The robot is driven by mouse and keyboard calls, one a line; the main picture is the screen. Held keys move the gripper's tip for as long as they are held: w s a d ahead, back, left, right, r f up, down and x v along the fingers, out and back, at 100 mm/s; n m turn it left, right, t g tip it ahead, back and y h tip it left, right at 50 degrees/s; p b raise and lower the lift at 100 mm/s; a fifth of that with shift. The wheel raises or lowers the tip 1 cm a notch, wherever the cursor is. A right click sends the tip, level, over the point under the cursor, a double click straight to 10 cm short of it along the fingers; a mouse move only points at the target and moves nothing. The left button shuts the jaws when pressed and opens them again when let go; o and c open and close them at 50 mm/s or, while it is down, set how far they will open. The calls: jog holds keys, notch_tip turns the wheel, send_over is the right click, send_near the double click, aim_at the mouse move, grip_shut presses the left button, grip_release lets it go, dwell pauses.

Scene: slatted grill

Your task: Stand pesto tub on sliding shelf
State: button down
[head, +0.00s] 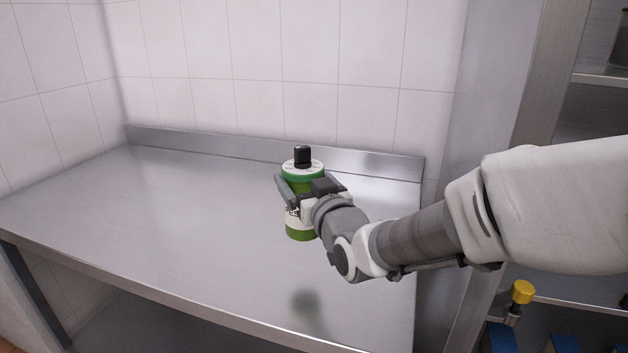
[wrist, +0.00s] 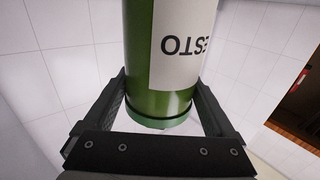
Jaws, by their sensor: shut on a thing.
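The pesto tub (head: 300,229) is a green cylinder with a white label and a white, green-edged top, and it looks upright. A black knob-like piece (head: 302,156) shows at its top. My gripper (head: 308,192) is shut around the tub's upper part and holds it above the steel table. In the wrist view the tub (wrist: 143,60) sits between both fingers, its label upside down. My gripper (wrist: 163,100) hides part of it. Which surface is the sliding shelf is not clear; shelves of a rack (head: 600,79) show at the right edge.
The steel table (head: 130,220) is bare, with a raised back lip (head: 215,142) against a tiled wall. A metal post (head: 530,90) stands between table and rack. A yellow knob (head: 522,291) and blue items (head: 565,343) are low on the right, below my arm.

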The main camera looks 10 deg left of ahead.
aim_at(304, 155)
jog(key=shift+r+p, duration=1.5)
jog(key=shift+r, duration=1.15)
jog(key=shift+f, duration=0.1)
